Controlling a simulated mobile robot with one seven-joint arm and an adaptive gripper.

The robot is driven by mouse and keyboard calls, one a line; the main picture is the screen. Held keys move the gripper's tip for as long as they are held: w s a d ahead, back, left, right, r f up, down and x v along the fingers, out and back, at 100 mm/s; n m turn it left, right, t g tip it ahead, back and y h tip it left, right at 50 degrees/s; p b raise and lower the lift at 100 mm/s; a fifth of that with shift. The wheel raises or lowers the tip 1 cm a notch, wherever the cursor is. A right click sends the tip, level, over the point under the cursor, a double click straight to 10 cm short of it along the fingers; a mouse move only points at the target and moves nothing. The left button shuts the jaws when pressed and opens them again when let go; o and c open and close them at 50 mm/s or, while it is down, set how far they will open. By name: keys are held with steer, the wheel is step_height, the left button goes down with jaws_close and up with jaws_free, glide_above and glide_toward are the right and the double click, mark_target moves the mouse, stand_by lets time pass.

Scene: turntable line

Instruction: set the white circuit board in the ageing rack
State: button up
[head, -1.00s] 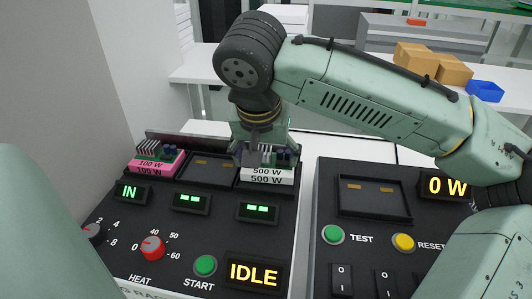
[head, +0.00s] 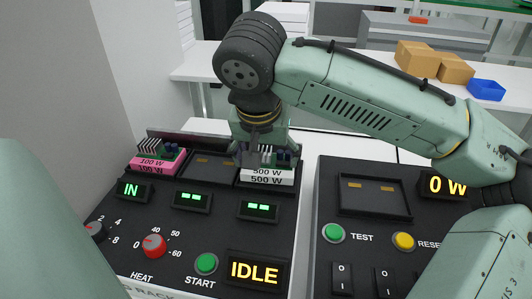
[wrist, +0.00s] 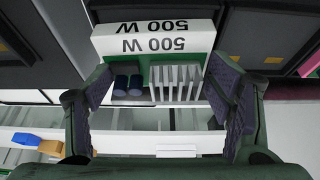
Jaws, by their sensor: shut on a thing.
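The white circuit board (head: 267,177), marked 500 W, is at the right bay of the ageing rack (head: 226,237), with its fins and dark cylinders on top. It looks level; whether it is fully seated in the bay cannot be told. My gripper (head: 266,151) is above it, pointing down, with its fingers around the board. In the wrist view the board (wrist: 153,43) lies between the two fingers of my gripper (wrist: 160,82), which are shut on its sides. The bay floor under the board is hidden.
A pink 100 W board (head: 157,162) sits in the rack's left bay. The middle bay (head: 208,168) is empty. A tester panel (head: 375,196) with an empty bay and a 0 W display stands to the right. Boxes (head: 425,58) are on the back table.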

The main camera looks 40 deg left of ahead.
steer(key=shift+f, duration=0.55)
stand_by(0.9)
steer(key=o, duration=1.5)
steer(key=shift+o, duration=0.2)
steer(key=v, duration=1.2)
